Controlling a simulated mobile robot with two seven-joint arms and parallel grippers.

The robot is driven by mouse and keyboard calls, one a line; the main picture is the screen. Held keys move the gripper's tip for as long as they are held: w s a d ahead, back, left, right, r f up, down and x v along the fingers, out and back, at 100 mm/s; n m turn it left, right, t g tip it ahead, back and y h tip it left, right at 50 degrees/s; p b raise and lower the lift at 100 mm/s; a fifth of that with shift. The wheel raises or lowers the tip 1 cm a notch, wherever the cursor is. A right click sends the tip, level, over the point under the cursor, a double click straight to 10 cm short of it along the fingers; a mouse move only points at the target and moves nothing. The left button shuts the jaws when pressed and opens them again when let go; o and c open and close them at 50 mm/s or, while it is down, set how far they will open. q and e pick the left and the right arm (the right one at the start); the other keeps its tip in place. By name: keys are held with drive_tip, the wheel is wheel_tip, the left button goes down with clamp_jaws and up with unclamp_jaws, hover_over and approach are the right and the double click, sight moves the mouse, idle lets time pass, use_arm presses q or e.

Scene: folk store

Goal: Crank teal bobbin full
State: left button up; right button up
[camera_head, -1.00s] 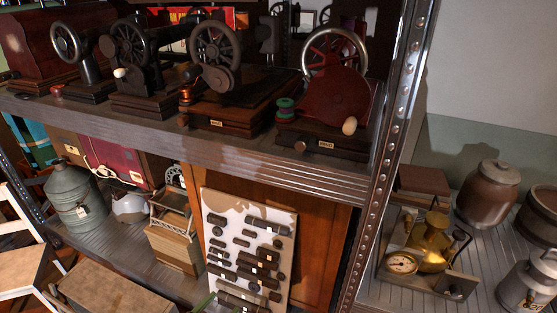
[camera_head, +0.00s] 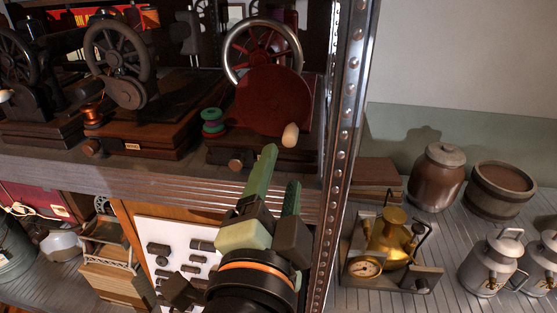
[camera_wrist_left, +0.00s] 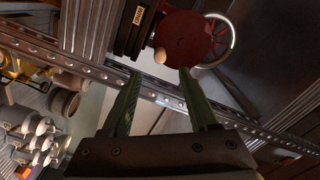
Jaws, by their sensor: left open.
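The winder with the teal bobbin (camera_head: 212,124) stands on the upper shelf at its right end. Its bobbin sits on the left side, with red thread around its middle. A red disc body (camera_head: 268,98), a silver-rimmed wheel (camera_head: 235,68) and a pale crank knob (camera_head: 290,134) are beside it. The knob also shows in the left wrist view (camera_wrist_left: 160,56), beyond my fingers. My left gripper (camera_head: 278,165) has green fingers, apart and empty, just below and in front of the knob, not touching it. The bobbin is not clear in the wrist view. My right gripper is out of view.
A perforated metal post (camera_head: 345,130) stands close to the right of the winder. The shelf's front edge (camera_head: 150,185) runs behind my gripper. Another winder with a copper bobbin (camera_head: 91,112) stands to the left. A brass device (camera_head: 392,245) and jars sit right of the post.

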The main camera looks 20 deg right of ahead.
sight(289, 142)
use_arm(q)
drive_tip(key=shift+x, duration=4.8)
clamp_jaws()
